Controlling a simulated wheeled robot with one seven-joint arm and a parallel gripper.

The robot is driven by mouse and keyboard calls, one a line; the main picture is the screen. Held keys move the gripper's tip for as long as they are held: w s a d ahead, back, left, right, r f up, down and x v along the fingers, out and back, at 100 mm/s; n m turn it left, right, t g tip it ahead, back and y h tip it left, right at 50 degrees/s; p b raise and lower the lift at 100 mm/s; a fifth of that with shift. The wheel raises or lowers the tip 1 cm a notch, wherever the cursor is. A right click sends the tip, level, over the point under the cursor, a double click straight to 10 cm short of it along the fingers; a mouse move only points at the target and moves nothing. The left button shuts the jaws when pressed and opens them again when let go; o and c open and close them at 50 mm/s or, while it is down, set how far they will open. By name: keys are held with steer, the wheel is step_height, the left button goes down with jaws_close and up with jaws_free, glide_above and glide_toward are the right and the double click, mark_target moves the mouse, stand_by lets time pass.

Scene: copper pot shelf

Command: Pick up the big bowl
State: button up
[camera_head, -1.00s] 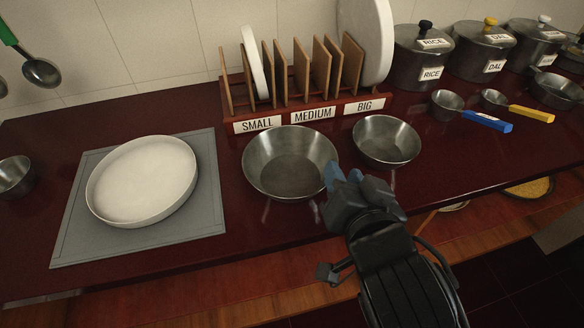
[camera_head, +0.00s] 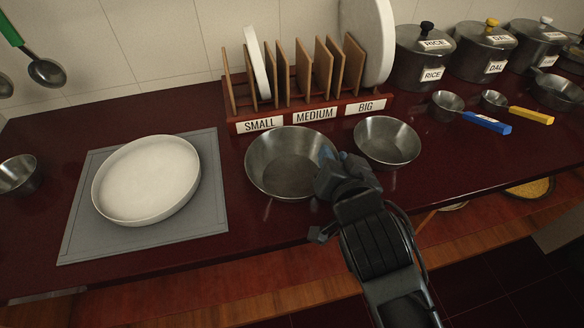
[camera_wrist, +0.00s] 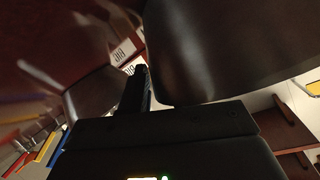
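The big bowl (camera_head: 282,178), a wide shiny metal bowl, sits upright on the dark red counter, left of a smaller metal bowl (camera_head: 387,140). My gripper (camera_head: 337,158) is at the big bowl's right rim, and its blue fingertips are partly hidden behind my wrist. In the wrist view one dark finger (camera_wrist: 139,92) shows beside a large dark curved surface, which looks like the big bowl's wall (camera_wrist: 215,45). The other finger is hidden there, so I cannot tell whether the fingers are closed on the rim.
A white plate (camera_head: 147,180) lies on a grey mat (camera_head: 215,210) at left. A rack labelled SMALL, MEDIUM, BIG (camera_head: 315,115) stands behind the bowls. Lidded pots (camera_head: 424,60) and measuring cups with blue (camera_head: 488,122) and yellow (camera_head: 531,115) handles are at right.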

jaws_close()
steer(key=shift+r, duration=0.1)
stand_by(0.3)
